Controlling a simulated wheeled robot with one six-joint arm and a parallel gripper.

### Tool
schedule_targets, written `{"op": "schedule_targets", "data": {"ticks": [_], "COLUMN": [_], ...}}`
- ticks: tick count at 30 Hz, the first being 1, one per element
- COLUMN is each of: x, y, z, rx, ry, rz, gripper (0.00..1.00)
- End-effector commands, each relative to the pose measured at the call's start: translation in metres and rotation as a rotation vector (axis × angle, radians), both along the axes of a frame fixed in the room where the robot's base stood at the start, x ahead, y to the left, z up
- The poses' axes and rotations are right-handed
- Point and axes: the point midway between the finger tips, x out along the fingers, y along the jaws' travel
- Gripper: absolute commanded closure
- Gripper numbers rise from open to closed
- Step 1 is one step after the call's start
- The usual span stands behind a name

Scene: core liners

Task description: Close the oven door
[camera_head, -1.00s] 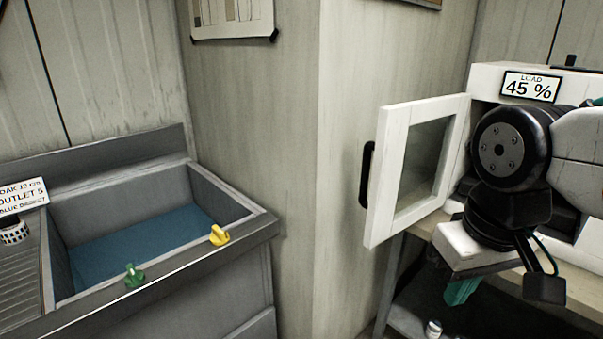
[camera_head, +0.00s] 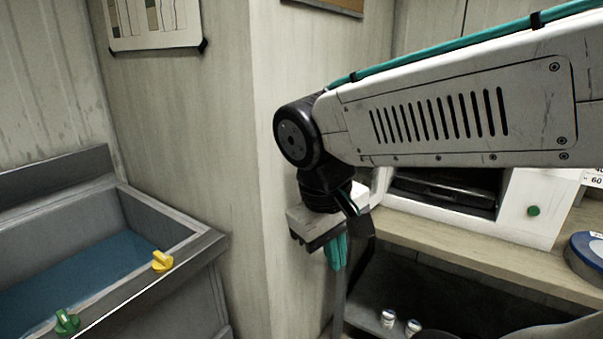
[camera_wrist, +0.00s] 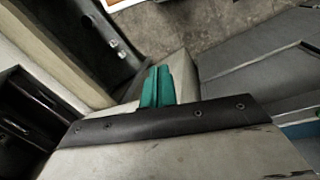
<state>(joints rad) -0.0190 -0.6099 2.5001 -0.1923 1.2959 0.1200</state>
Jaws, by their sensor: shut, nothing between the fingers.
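The oven is the white box (camera_head: 532,205) on the bench at right in the head view. Its front is open, with a dark cavity (camera_head: 440,192) showing below my arm. The oven door is mostly or wholly hidden behind my arm, so its angle cannot be told. My gripper (camera_head: 336,252) hangs pointing down, left of the cavity and near the wall corner. Its teal fingers are together and empty; they also show in the wrist view (camera_wrist: 157,86). The wrist view has the dark oven opening (camera_wrist: 25,110) at left.
The wooden bench top (camera_head: 470,255) runs below the oven, with a blue round item (camera_head: 590,252) at its right end. A grey sink (camera_head: 172,225) with yellow and green taps stands left of the wall corner (camera_head: 262,180).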

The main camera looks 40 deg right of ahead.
Motion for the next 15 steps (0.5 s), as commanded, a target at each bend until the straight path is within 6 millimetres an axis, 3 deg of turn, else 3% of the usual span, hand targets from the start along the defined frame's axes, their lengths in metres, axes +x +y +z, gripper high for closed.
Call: {"op": "schedule_targets", "data": {"ticks": [5, 9, 15], "x": [0.042, 0.089, 0.171], "y": [-0.042, -0.069, -0.084], "z": [0.003, 0.01, 0.012], "rx": [-0.317, -0.603, -1.006], "ry": [0.175, 0.239, 0.215], "rz": [-0.051, -0.071, -0.052], "gripper": [1.0, 1.0, 1.0]}}
